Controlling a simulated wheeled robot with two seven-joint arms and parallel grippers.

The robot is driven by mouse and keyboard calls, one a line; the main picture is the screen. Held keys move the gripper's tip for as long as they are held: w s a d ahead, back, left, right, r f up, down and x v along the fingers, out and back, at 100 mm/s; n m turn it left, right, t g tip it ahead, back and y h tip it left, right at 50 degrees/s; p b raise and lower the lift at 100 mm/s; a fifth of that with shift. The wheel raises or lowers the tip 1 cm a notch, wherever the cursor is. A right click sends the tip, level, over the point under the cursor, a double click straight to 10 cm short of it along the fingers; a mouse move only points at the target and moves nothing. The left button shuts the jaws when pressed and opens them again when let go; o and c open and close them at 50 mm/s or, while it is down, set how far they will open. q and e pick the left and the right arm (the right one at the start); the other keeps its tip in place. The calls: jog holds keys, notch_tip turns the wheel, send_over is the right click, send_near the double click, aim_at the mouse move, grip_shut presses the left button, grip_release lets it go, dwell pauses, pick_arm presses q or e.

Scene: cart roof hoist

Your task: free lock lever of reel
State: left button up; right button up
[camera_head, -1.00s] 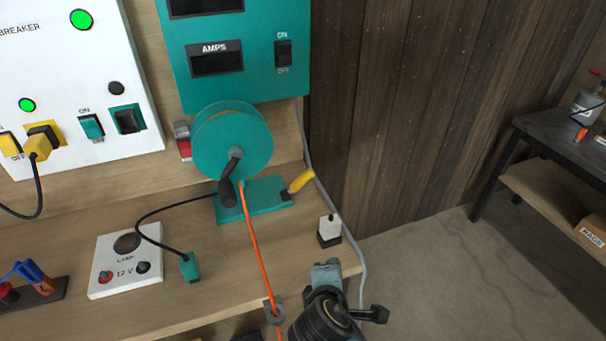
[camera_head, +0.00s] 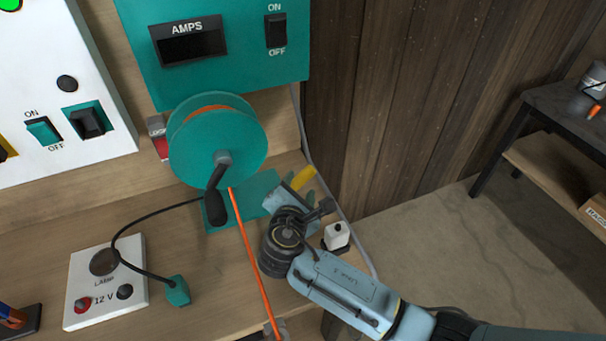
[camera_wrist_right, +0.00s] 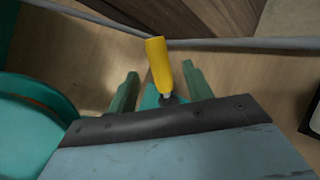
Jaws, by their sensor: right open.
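The teal reel (camera_head: 185,150) with orange cord stands on the bench, its dark crank hanging down in front. Its lock lever has a yellow handle (camera_head: 303,178) at the right end of the teal base plate (camera_head: 215,214), leaning up and right. My right gripper (camera_head: 299,187) is open at the lever. In the right wrist view, the yellow handle (camera_wrist_right: 158,62) stands between its two teal fingers, apart from both, with the handle's top reaching beyond the fingertips. The gripper hides the lever's foot in the head view. My left gripper is out of view.
The orange cord (camera_head: 250,265) runs down from the reel, left of my right wrist. A small white-and-black block (camera_head: 337,237) stands close to the right of the gripper. A grey cable (camera_head: 355,248) follows the bench's right edge. The lamp box (camera_head: 80,285) is at left.

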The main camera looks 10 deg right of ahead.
aim_at(303, 175)
jog(key=x, duration=0.6)
jog(key=shift+w+f+b, duration=0.15)
jog(key=shift+w+b, duration=0.1)
jog(key=shift+b, duration=0.1)
jog(key=shift+c, duration=1.2)
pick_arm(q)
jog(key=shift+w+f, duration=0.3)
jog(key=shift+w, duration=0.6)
pick_arm(e)
grip_shut()
